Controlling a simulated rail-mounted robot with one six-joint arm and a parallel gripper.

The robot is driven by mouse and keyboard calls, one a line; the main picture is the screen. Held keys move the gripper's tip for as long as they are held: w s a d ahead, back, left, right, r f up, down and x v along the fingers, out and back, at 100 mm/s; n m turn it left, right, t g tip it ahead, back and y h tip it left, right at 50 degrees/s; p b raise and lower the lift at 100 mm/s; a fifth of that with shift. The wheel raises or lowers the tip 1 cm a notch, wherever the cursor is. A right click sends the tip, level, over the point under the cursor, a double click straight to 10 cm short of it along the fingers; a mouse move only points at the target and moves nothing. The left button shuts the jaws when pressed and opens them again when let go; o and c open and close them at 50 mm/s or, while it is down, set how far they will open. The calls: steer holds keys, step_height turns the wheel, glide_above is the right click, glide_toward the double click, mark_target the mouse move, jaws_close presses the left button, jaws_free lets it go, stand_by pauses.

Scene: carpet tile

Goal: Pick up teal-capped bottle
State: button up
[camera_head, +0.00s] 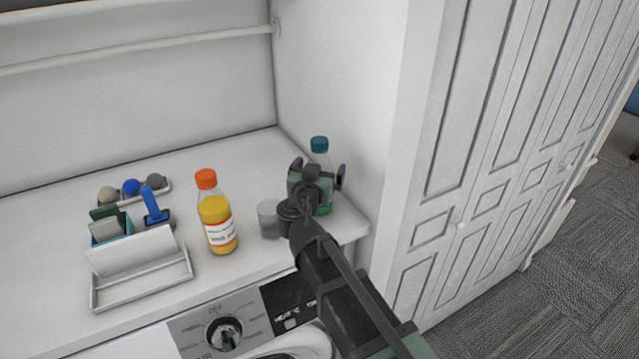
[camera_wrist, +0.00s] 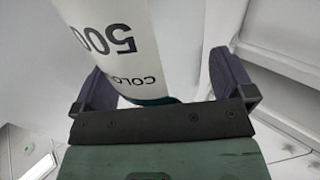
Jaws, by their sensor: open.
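The teal-capped bottle (camera_head: 320,146) stands upright at the right end of the white shelf, near the side wall. In the head view my gripper hides most of its body, and some green shows low down. My gripper (camera_head: 318,172) is open, with one dark finger on each side of the bottle. In the wrist view a gap shows beside the right finger (camera_wrist: 229,72); whether the left finger touches cannot be told.
A clear cup (camera_head: 269,219) stands just left of my gripper. An orange-capped bottle (camera_head: 217,222) is further left, beside a white tray (camera_head: 142,283), a blue-handled brush (camera_head: 153,206) and a tray of balls (camera_head: 132,190). The side wall (camera_head: 345,90) is close on the right.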

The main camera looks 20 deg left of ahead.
steer(key=c, duration=1.1)
